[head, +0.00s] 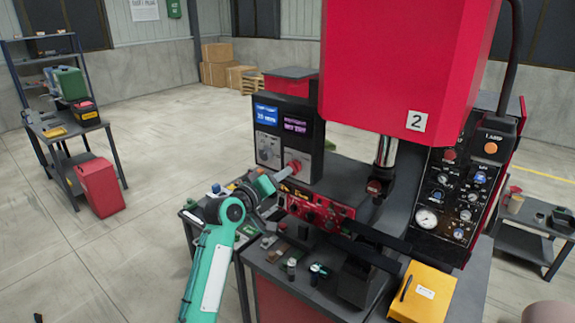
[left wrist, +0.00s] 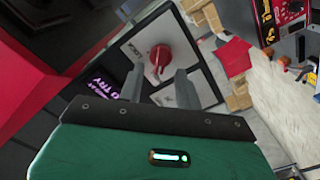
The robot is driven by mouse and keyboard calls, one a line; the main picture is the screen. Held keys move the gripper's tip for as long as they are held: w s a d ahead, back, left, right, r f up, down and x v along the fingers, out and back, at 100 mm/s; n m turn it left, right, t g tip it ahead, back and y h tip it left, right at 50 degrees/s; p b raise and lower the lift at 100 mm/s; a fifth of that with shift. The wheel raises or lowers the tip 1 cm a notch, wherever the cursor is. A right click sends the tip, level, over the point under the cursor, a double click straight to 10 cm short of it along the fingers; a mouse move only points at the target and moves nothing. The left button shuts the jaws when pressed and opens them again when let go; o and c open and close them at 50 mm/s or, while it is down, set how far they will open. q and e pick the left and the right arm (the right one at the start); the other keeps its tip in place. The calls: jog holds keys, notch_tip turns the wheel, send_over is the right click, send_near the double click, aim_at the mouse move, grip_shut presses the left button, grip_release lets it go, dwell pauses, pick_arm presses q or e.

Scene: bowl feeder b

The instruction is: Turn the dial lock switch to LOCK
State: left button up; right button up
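The dial lock switch, a red knob (left wrist: 160,57), sits on a pale square plate on the dark control box. It also shows in the head view as a red knob (head: 292,168) below the purple screen. My left gripper (left wrist: 160,76) is open, with its two grey fingers apart and pointing at the plate. The knob appears between and just beyond the fingertips; I cannot tell whether they touch it. In the head view my left gripper (head: 277,180) is beside the knob, its fingers hard to make out. My right gripper is not in view.
The control box (head: 314,135) carries a blue and a purple screen. A red press head (head: 400,60) hangs to its right. A red panel (head: 315,207) with knobs lies below. A yellow box (head: 424,290) stands at the front right. Open floor lies left.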

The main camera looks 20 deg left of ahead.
aim_at(293, 168)
pick_arm(q)
jog(key=shift+p+x, duration=0.55)
jog(key=shift+x, duration=1.25)
grip_shut()
